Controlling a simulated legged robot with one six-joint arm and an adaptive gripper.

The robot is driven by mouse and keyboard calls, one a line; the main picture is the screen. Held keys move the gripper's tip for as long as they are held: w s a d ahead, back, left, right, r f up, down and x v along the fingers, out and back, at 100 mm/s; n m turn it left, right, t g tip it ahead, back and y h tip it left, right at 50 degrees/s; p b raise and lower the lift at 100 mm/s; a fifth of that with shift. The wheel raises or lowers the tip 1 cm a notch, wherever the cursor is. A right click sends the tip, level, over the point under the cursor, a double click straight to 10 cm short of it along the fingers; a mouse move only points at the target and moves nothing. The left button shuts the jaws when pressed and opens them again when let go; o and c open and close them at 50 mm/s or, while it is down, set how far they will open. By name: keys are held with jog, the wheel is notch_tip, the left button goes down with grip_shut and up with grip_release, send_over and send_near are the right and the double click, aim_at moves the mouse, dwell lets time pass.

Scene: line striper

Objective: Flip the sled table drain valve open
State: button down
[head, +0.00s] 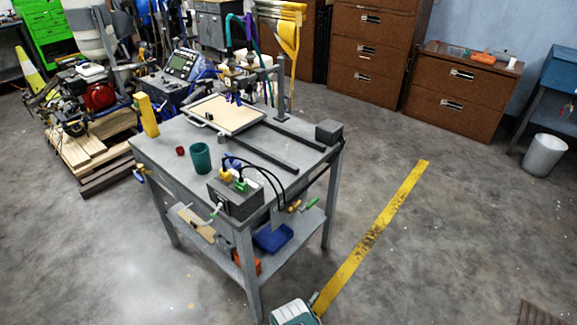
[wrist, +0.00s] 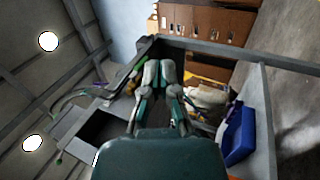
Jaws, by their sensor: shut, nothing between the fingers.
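The grey sled table (head: 165,150) stands in the middle of the head view. Small valve-like handles, one green (head: 311,204) and one yellow-orange (head: 294,206), show at its right side below the top. My gripper (wrist: 158,73) is shut and empty in the wrist view, near the table's underside. A green handle (wrist: 137,70) shows just left of its fingertips, apparently apart from them. The fingers are not visible in the head view.
The grey box (head: 238,202) with black cables sits on the table's front corner. A blue bin (head: 273,237) lies on the lower shelf and also shows in the wrist view (wrist: 238,135). Table legs and top edges are close to my gripper.

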jog(key=w+d+r+m+g+h, duration=0.25)
jog(key=w+r+g, duration=0.2)
jog(key=r, duration=0.45)
jog(key=w+d+r+m+g+h, duration=0.2)
jog(key=w+r+m+g, duration=0.15)
jog(key=r+g, duration=0.4)
jog(key=s+d+r+m+g+y, duration=0.1)
jog(key=d+r+m+g+y, duration=0.15)
jog(key=r, duration=0.75)
jog(key=s+d+r+m+g+y, duration=0.1)
jog(key=d+r+g+y, duration=0.15)
jog(key=r, duration=0.75)
jog(key=s+d+r+g+y, duration=0.15)
jog(key=s+r+y, duration=0.55)
jog(key=s+r, duration=0.75)
jog(key=s+a+r+t+y, duration=0.2)
jog(key=s+r+t+y, duration=0.1)
jog(key=s, duration=0.4)
jog(key=s+a+r+t+y, duration=0.2)
jog(key=s+r+t+y, duration=0.1)
jog(key=s, duration=0.5)
jog(key=shift+s+a+r+t+y, duration=0.2)
jog(key=shift+a+r+t+y, duration=0.15)
jog(key=shift+y, duration=0.2)
jog(key=shift+m, duration=0.25)
